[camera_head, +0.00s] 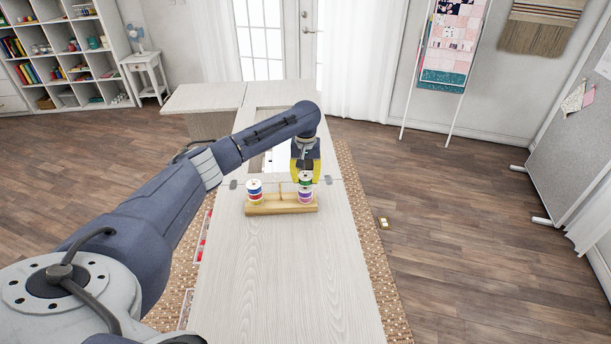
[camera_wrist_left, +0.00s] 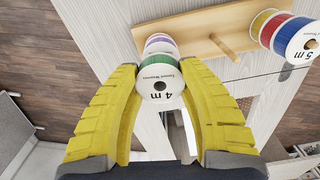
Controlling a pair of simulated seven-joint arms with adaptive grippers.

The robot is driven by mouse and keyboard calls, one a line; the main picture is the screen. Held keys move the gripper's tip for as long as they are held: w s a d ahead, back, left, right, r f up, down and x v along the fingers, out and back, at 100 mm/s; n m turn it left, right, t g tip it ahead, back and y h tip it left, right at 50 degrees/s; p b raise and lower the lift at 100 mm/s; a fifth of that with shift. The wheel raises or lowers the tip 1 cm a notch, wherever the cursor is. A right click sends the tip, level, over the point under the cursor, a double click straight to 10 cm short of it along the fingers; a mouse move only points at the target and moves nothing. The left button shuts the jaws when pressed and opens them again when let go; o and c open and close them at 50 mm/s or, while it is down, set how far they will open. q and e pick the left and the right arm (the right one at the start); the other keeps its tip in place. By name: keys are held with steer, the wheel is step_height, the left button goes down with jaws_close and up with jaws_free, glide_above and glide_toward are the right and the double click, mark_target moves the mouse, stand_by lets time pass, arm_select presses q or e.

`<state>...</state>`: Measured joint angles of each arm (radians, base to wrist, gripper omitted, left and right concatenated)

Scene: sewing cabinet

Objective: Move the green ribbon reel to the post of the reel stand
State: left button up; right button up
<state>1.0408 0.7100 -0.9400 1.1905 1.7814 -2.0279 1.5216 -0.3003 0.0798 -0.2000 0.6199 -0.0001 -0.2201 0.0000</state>
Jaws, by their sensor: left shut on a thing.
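The green ribbon reel (camera_head: 305,178) has white end discs; its "4 m" label shows in the left wrist view (camera_wrist_left: 160,86). My left gripper (camera_head: 306,170) is shut on it, the yellow fingers (camera_wrist_left: 161,105) on either side. The reel is at the top of the right-hand stack of reels, in line with a purple reel (camera_head: 305,197) below. I cannot tell whether they touch. The wooden reel stand (camera_head: 282,208) lies on the table. Its bare middle post (camera_head: 280,190) also shows in the left wrist view (camera_wrist_left: 224,46). My right gripper is not in view.
A stack with red and blue reels (camera_head: 255,190) sits at the stand's left end; its top reel reads "5 m" in the left wrist view (camera_wrist_left: 298,42). The pale wooden table (camera_head: 285,275) is clear in front of the stand. A rectangular opening lies behind it.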

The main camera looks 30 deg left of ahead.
arm_select(q)
steer(key=shift+f, duration=0.65)
steer(key=o, duration=1.1)
steer(key=shift+c, duration=0.2)
steer(key=shift+r, duration=0.1)
step_height(320, 180, up, 12)
